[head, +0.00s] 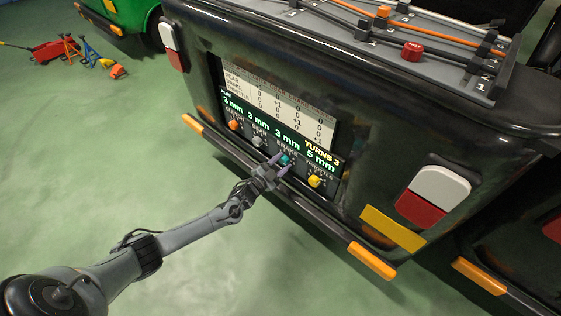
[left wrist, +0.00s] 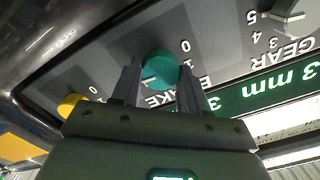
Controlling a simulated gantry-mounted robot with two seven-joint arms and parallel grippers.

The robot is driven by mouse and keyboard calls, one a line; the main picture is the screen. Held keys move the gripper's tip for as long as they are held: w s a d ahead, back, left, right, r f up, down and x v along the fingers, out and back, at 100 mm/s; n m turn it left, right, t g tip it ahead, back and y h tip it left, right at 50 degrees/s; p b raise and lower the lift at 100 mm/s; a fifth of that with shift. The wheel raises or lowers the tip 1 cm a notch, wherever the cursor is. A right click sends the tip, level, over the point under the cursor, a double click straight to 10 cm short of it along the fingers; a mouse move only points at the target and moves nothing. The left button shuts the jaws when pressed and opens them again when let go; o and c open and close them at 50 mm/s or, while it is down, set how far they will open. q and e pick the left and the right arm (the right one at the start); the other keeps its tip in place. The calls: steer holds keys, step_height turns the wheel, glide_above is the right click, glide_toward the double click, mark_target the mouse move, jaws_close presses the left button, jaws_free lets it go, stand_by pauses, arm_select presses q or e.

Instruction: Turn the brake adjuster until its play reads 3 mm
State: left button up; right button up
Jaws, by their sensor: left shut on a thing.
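The brake adjuster is a teal round knob (head: 285,160) on the dark panel at the back of the black vehicle. It also shows large in the left wrist view (left wrist: 160,69). My left gripper (head: 280,164) is shut on it, one finger on each side. The play display (head: 262,140) reads 3 mm above the brake, 3 mm for clutch and gear, and 5 mm for throttle. It also shows "TURNS 3". My right gripper is in neither view.
Beside the brake knob are an orange clutch knob (head: 233,125), a grey gear knob (head: 257,141) and a yellow throttle knob (head: 314,181). A dark bumper bar (head: 312,220) runs below. A red button (head: 412,50) sits on top.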

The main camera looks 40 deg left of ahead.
arm_select(q)
steer(key=shift+m, duration=0.5)
steer(key=o, duration=1.1)
steer(key=shift+c, duration=0.2)
steer(key=shift+s+r+p, duration=0.1)
steer(key=shift+s+p, duration=0.35)
steer(key=shift+p, duration=0.15)
steer(key=s+p, duration=0.4)
steer(key=s, duration=0.6)
steer(key=shift+a, duration=0.2)
